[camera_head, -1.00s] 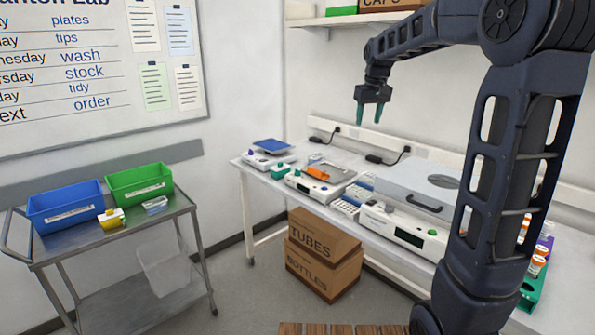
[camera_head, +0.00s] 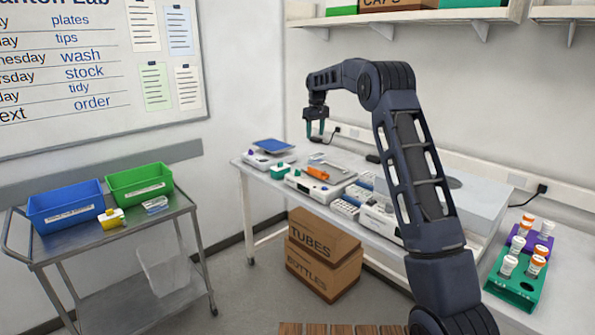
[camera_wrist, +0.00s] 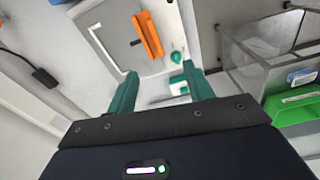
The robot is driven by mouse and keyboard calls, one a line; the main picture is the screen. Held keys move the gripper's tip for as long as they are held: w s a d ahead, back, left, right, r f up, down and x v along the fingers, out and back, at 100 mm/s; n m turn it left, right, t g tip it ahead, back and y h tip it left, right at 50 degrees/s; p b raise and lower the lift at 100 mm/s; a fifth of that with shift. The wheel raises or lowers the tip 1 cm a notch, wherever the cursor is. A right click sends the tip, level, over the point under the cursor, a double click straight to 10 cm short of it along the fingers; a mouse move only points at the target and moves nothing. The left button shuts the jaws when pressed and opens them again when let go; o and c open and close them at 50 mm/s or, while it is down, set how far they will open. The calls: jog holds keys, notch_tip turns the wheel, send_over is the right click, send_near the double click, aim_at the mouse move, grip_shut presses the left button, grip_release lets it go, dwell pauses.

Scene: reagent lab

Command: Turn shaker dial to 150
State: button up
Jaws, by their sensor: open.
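The white device with a flat tray and an orange bar, which looks like the shaker (camera_head: 318,186), stands on the bench; its tray also shows in the wrist view (camera_wrist: 115,30). A small teal round part, possibly its dial (camera_wrist: 177,57), shows at the device's edge. Its setting cannot be read.
A device with a blue top (camera_head: 271,146) stands at the bench's left end, with a teal block (camera_head: 280,171) in front. A grey-lidded machine (camera_head: 478,205) is partly behind my arm. A green tube rack (camera_head: 517,289) is at the right. A wall shelf (camera_head: 430,14) hangs above.

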jog(key=n, duration=0.1)
send_over(298, 172)
notch_tip(298, 172, down, 11)
jog(key=shift+g, duration=0.4)
jog(key=f, duration=0.7)
jog(key=w+f, duration=0.1)
jog(key=f, duration=0.2)
jog(key=shift+a+f, duration=0.15)
jog(key=shift+f, duration=0.05)
jog(key=c, duration=1)
jog(key=m, duration=0.6)
jog(key=shift+m, duration=0.4)
jog(key=m, duration=0.6)
jog(key=shift+m, duration=0.4)
